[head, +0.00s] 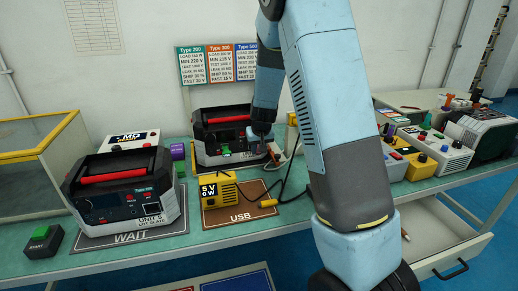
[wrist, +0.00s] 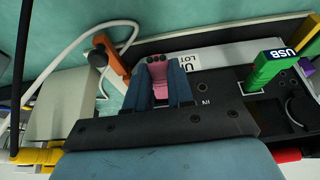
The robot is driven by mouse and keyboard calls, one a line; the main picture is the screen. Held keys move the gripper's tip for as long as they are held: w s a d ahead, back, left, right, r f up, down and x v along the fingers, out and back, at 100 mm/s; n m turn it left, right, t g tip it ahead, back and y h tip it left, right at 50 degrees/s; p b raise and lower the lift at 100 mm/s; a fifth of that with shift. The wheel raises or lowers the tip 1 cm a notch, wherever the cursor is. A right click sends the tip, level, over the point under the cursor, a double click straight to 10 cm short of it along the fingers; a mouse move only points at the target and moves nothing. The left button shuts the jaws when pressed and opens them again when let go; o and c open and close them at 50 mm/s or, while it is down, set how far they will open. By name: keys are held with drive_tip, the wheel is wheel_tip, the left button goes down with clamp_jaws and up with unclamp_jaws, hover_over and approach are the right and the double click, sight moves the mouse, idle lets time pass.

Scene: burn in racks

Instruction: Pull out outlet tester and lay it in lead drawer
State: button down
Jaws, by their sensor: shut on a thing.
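My gripper (wrist: 162,90) is shut on a pink piece, likely the outlet tester (wrist: 159,68), with dark dots on its end. It is held at the panel of the rear black and grey unit (head: 215,122); I cannot tell whether it is still plugged in. In the head view my gripper (head: 262,139) is in front of that unit's right side, and the tester is not clear there. An open pale drawer (head: 425,262), likely the lead drawer, juts from under the bench at the lower right, partly behind my arm.
A green USB plug piece (wrist: 268,67) stands in the same panel. An orange plug (wrist: 112,58) with a white cable is close by. A yellow meter (head: 219,189) sits on the USB mat (head: 240,212). Another unit (head: 125,190) stands on the WAIT mat (head: 130,240).

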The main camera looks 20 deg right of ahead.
drive_tip(key=shift+s, duration=0.15)
drive_tip(key=shift+s, duration=1.1)
